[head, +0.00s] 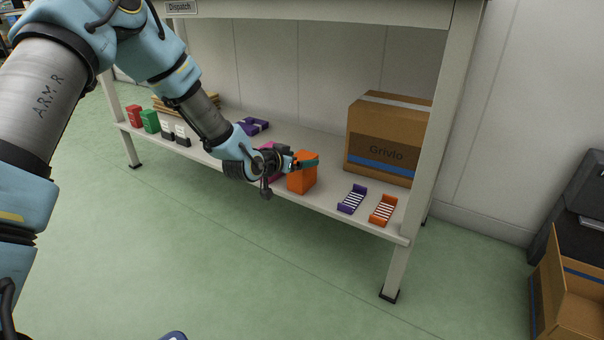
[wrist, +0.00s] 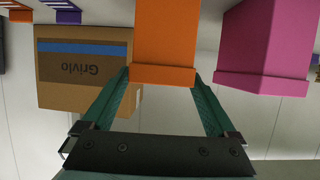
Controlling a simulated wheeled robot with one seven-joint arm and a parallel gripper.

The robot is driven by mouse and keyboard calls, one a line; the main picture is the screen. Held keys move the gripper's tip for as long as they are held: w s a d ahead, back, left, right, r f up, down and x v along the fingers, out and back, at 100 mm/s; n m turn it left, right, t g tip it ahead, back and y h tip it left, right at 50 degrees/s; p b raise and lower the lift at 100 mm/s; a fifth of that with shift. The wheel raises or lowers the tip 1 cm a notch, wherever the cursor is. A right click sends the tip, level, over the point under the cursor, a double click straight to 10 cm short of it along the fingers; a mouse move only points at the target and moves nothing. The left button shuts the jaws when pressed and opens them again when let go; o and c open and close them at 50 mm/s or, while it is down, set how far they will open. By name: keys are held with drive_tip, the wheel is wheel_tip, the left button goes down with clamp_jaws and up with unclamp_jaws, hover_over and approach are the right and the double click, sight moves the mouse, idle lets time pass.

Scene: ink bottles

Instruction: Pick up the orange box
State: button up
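The orange box (head: 302,181) stands upright on the shelf near its front edge. In the wrist view, which is upside down, the orange box (wrist: 164,35) shows its lid end between my fingertips. My gripper (head: 308,163) reaches in from the left at the box's top. In the wrist view my gripper (wrist: 161,76) has its teal fingers spread wide, one tip at each side of the lid. The gap between tips and box is too small to judge for contact. A magenta box (wrist: 265,45) stands beside it, mostly hidden by my gripper in the head view.
The shelf (head: 335,190) also holds a Grivlo carton (head: 385,135), a purple tray (head: 352,199), an orange tray (head: 383,210), a purple item (head: 252,126), and red (head: 134,116) and green (head: 150,121) boxes. A table leg (head: 440,120) stands right. The green floor is open in front.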

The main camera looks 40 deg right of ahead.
clamp_jaws()
idle(0.5)
